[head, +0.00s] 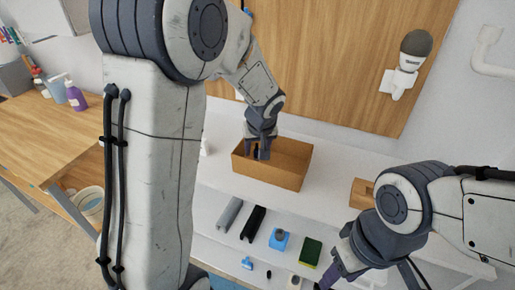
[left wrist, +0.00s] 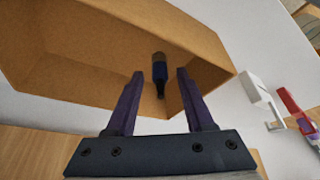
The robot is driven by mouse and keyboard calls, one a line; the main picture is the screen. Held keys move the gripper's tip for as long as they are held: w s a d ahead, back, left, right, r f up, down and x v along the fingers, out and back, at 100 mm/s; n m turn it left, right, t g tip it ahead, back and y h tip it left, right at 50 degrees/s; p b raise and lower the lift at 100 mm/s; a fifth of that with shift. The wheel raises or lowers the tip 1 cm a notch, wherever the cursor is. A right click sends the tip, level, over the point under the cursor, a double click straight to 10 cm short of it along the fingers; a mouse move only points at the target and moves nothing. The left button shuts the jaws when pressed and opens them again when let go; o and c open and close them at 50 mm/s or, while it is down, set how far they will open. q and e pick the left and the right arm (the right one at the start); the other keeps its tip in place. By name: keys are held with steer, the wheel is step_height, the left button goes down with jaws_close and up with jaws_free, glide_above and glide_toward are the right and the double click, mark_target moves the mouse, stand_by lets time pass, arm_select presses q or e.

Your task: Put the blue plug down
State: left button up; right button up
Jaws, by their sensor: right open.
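A blue plug (left wrist: 159,70) with a greyish end and a dark, narrow tip shows in the left wrist view, inside the open brown box (left wrist: 60,81). My left gripper (left wrist: 159,83) is open. Its two purple fingers stand on either side of the plug with a clear gap to each. In the head view my left gripper (head: 257,152) reaches down into the left part of the box (head: 284,178), and I cannot make out the plug there. My right gripper (head: 326,280) is open at the bottom right, near the front of the white table, partly hidden by its arm.
In front of the box lie a grey channel (head: 230,214), a black channel (head: 253,223), a blue block (head: 279,240) and a green sponge (head: 311,251). A small wooden block (head: 361,194) stands right of the box. A wooden panel (head: 330,60) rises behind the table.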

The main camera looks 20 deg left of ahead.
arm_select(q)
steer(key=shift+r, duration=0.5)
steer(key=v, duration=1.1)
steer(key=s+d+f+m+g+h, duration=0.1)
steer(key=s+d+m, duration=0.3)
steer(key=s, duration=0.4)
steer(key=s+d+f+m+g+h, duration=0.1)
steer(key=s+d+f+m, duration=0.3)
steer(key=s, duration=0.4)
steer(key=s+d+f+m+g+h, duration=0.1)
steer(key=s+d+f+m, duration=0.1)
steer(key=s+d+m, duration=0.3)
steer(key=s+d, duration=0.1)
steer(key=s, duration=0.3)
steer(key=shift+f+m+g, duration=0.25)
steer(key=shift+m+g, duration=0.15)
steer(key=shift+d, duration=0.15)
steer(key=shift+r+p, duration=0.3)
steer(key=shift+p, duration=0.05)
